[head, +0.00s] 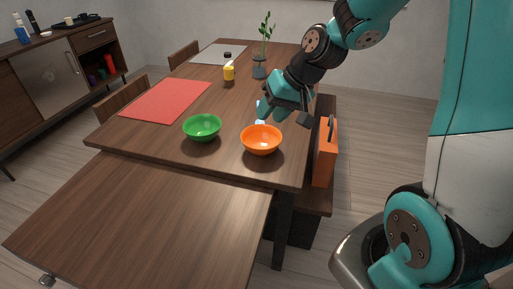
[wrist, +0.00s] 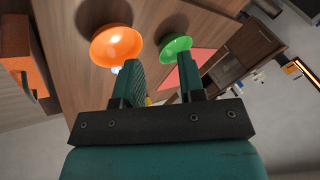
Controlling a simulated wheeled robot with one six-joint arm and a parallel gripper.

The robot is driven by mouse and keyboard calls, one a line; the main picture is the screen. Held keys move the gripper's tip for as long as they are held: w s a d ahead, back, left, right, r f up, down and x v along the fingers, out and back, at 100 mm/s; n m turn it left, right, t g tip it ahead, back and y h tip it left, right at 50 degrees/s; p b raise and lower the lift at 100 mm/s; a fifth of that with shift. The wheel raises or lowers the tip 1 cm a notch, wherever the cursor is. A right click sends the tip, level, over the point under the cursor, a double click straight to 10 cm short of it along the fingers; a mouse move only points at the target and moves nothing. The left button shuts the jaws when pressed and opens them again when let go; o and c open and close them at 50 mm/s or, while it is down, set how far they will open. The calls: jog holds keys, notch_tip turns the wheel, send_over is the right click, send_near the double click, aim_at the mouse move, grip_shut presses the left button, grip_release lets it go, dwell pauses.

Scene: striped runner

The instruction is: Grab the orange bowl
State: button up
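The orange bowl (head: 261,141) stands upright near the front right corner of the wooden table. It looks empty. In the wrist view the orange bowl (wrist: 116,46) shows up and to the left, beyond the left finger. My gripper (head: 283,113) is above the table, just behind and above the bowl in the head view, apart from it. In the wrist view my gripper (wrist: 160,78) has its two fingers spread, with nothing held between them.
A green bowl (head: 202,127) stands close to the left of the orange one. A small pale blue thing (head: 260,107), partly hidden, is behind the orange bowl. A red mat (head: 166,100), a yellow bottle (head: 229,73) and a plant vase (head: 259,68) are farther back. An orange bag (head: 325,155) is on the right.

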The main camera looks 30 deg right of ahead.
jog(key=w+d+f+m+t+h, duration=0.1)
jog(key=w+d+f+m, duration=0.1)
jog(key=d+f, duration=0.35)
jog(key=w+d+f+m+t+h, duration=0.1)
jog(key=w+d+f+m, duration=0.15)
jog(key=d, duration=0.65)
send_near(277, 141)
jog(key=x, duration=0.4)
jog(key=shift+w+f, duration=0.1)
jog(key=shift+w, duration=0.2)
jog(key=shift+p+x, duration=0.65)
jog(key=shift+x, duration=2.25)
jog(key=shift+s, duration=0.15)
grip_shut()
